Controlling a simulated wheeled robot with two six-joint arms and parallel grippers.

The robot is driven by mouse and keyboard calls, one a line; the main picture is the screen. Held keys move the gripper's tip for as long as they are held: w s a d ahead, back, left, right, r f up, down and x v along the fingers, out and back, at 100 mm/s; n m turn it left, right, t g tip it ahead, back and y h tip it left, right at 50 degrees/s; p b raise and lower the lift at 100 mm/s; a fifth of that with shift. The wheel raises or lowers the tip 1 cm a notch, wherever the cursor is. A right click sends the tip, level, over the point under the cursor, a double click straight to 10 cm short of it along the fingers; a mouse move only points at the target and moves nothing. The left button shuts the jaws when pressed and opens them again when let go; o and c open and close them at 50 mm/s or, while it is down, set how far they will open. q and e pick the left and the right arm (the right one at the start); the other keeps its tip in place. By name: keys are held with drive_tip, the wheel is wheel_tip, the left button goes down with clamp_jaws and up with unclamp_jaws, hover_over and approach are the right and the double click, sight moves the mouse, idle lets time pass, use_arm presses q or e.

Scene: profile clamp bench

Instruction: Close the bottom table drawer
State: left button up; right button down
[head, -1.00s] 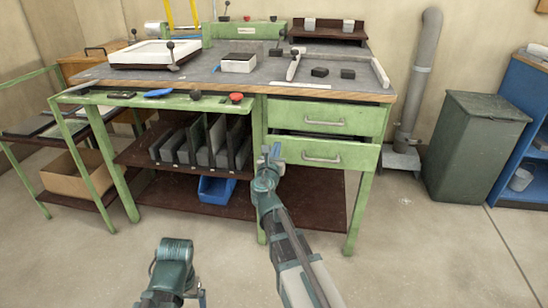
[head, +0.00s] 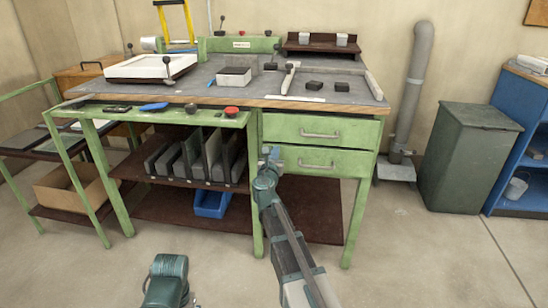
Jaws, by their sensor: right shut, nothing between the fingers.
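The bottom table drawer (head: 342,163) is the lower green drawer on the right side of the bench. Its front looks flush with the top drawer (head: 345,132), with no dark gap showing above it. My right gripper (head: 271,154) is shut and empty, at the left end of the bottom drawer's front. I cannot tell whether it touches the front. My left arm shows at the bottom left of centre, but its fingers cannot be made out.
The green bench (head: 120,117) carries clamps and blocks on top. A shelf under it holds several dark plates (head: 195,160), with a blue bin (head: 212,203) below. A dark green waste bin (head: 468,160) stands at the right. The floor in front is clear.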

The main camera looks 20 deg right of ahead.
drive_tip(key=shift+w+d+r, duration=0.1)
drive_tip(key=shift+w+d, duration=0.25)
drive_tip(key=shift+w, duration=0.2)
drive_tip(key=v, duration=1.4)
drive_tip(key=shift+s, duration=0.4)
drive_tip(key=shift+a, duration=0.1)
